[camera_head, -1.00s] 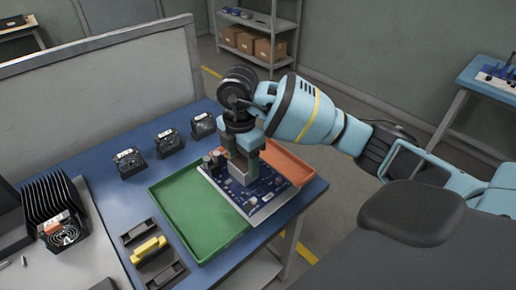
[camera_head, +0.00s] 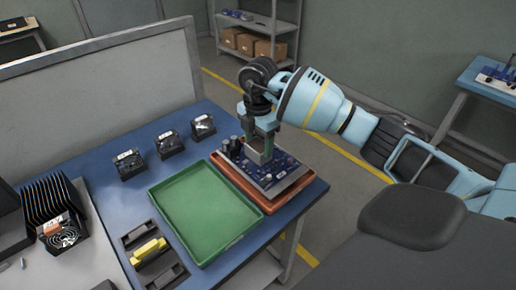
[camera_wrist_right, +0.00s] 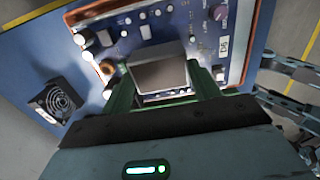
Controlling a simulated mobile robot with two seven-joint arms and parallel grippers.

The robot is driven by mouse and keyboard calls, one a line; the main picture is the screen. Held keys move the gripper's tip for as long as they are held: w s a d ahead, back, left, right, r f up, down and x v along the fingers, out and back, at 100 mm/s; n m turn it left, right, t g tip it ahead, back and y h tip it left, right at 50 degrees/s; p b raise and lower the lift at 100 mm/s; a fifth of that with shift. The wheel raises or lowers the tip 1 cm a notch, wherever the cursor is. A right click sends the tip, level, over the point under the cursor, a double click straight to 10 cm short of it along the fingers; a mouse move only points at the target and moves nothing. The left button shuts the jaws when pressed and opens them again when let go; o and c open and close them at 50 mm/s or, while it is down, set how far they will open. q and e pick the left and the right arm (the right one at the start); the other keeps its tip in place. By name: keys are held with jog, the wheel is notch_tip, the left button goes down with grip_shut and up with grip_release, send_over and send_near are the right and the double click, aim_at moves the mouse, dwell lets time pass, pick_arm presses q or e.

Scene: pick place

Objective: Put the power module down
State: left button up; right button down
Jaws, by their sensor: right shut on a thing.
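The power module, a blue circuit board (camera_head: 279,176) with a grey metal block and dark cylindrical parts, is over the orange tray (camera_head: 243,194). In the head view it covers most of the tray, whose rim shows around it; I cannot tell whether it touches the tray floor. My right gripper (camera_head: 264,150) is shut on the board's grey block. In the right wrist view the grey block (camera_wrist_right: 158,76) sits between the green fingertips, with the blue board (camera_wrist_right: 203,35) beyond. My left gripper is not in view.
An empty green tray (camera_head: 205,210) lies just left of the orange one. Several black fan modules (camera_head: 169,144) stand behind on the blue table. A yellow part (camera_head: 148,249) in a dark holder, a black finned heat sink (camera_head: 52,210) and a grey divider panel (camera_head: 110,100) are at left.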

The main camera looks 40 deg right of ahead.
aim_at(258, 146)
notch_tip(258, 146, down, 2)
jog(key=shift+f, duration=0.25)
jog(key=shift+a, duration=0.1)
jog(key=shift+f, duration=0.1)
jog(key=shift+c, duration=1.9)
grip_release()
jog(key=shift+f, duration=0.1)
notch_tip(258, 146, up, 11)
jog(key=shift+f+p, duration=0.1)
jog(key=shift+p, duration=0.2)
jog(key=shift+r, duration=0.75)
jog(key=shift+s+f, duration=0.1)
